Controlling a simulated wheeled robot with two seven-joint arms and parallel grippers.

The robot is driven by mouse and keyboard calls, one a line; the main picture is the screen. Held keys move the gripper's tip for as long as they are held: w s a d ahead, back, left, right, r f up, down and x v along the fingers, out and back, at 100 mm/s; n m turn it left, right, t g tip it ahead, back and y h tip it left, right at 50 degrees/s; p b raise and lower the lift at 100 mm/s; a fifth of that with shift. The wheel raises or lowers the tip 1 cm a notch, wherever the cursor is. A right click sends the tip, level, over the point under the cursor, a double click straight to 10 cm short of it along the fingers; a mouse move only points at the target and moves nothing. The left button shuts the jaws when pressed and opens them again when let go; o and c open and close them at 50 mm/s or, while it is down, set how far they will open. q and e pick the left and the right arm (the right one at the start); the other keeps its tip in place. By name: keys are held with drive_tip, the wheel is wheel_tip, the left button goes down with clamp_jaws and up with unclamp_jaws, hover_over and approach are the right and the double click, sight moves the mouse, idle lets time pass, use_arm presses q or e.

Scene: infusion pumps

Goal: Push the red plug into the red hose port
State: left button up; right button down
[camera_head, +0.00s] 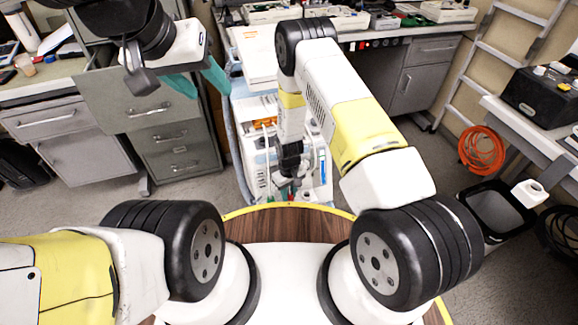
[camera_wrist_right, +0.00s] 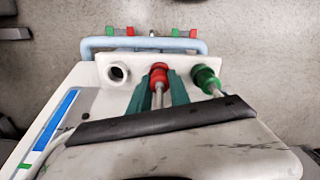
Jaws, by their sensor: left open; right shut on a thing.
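My right gripper (camera_wrist_right: 157,98) has green fingers closed around a red plug (camera_wrist_right: 158,72) with a thin metallic stem, in the right wrist view. The red piece lies at the white panel edge, between an empty white round port (camera_wrist_right: 118,72) and a green fitting (camera_wrist_right: 205,78). The red port itself cannot be told apart from the plug, and how deep the plug sits is unclear. In the head view my right gripper (camera_head: 289,183) is low at the pump cart (camera_head: 262,105), its tips small. My left gripper (camera_head: 197,82) is open and empty, high at the left.
A blue rail (camera_wrist_right: 143,43) with small red and green pieces runs behind the panel. Grey drawers (camera_head: 165,130) stand left of the cart. A ladder (camera_head: 478,60), an orange hose coil (camera_head: 482,150) and a black bin (camera_head: 495,212) are at the right.

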drive_tip(key=shift+f, duration=0.3)
